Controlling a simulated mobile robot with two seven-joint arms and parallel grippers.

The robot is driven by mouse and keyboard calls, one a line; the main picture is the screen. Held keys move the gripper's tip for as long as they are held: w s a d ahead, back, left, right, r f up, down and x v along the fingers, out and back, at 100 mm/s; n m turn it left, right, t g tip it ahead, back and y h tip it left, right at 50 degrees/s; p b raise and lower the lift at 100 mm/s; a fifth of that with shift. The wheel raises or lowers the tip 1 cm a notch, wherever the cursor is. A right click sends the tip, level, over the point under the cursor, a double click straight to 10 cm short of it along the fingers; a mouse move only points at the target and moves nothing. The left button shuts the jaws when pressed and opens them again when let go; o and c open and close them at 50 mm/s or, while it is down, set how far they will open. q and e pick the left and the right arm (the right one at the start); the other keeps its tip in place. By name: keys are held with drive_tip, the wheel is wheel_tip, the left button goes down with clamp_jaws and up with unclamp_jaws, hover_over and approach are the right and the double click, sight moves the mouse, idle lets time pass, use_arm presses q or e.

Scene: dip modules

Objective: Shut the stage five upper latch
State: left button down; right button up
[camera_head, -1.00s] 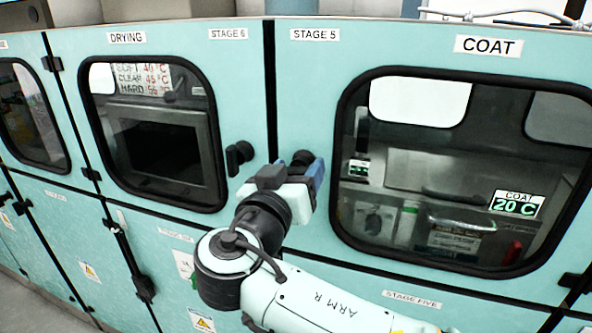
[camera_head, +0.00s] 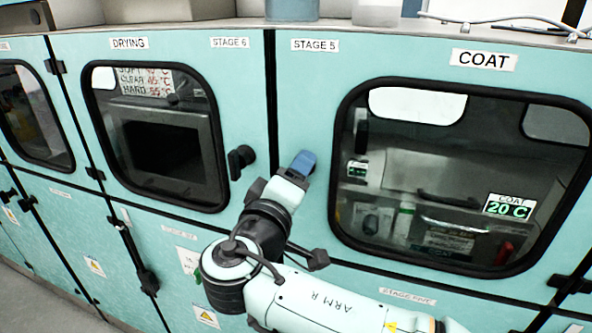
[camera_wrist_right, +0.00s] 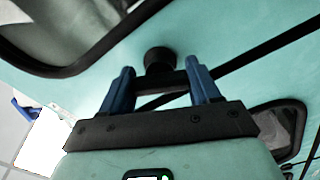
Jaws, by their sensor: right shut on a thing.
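The stage five upper latch (camera_wrist_right: 158,60) is a black round hub with a dark handle bar, on the teal door left of the COAT window. In the right wrist view, the two blue fingers of my right gripper (camera_wrist_right: 163,80) stand on either side of the handle bar, shut on it. In the head view, my right gripper (camera_head: 302,163) reaches the door just below the STAGE 5 label (camera_head: 315,45), and its blue finger and body hide most of the latch. My left gripper is not in view.
The COAT window (camera_head: 460,180) lies right of the latch. The stage six latch (camera_head: 241,160) stands close on the left, across the dark door seam (camera_head: 271,100). The DRYING window (camera_head: 160,135) is farther left. A grey ledge with containers runs along the top.

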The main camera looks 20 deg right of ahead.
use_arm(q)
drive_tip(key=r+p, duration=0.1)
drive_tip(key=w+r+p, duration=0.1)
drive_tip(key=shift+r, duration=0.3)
use_arm(e)
drive_tip(key=n, duration=0.4)
drive_tip(key=shift+n, duration=0.3)
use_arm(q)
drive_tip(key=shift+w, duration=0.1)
use_arm(e)
drive_tip(key=o, duration=1.1)
drive_tip(key=shift+c, duration=0.2)
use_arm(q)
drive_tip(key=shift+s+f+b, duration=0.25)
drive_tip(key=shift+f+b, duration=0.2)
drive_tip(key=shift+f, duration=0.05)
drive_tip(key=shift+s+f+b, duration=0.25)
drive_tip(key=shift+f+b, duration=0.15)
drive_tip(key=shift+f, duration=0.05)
use_arm(e)
drive_tip(key=v, duration=1.3)
drive_tip(key=shift+s+a, duration=0.1)
drive_tip(key=shift+a, duration=0.05)
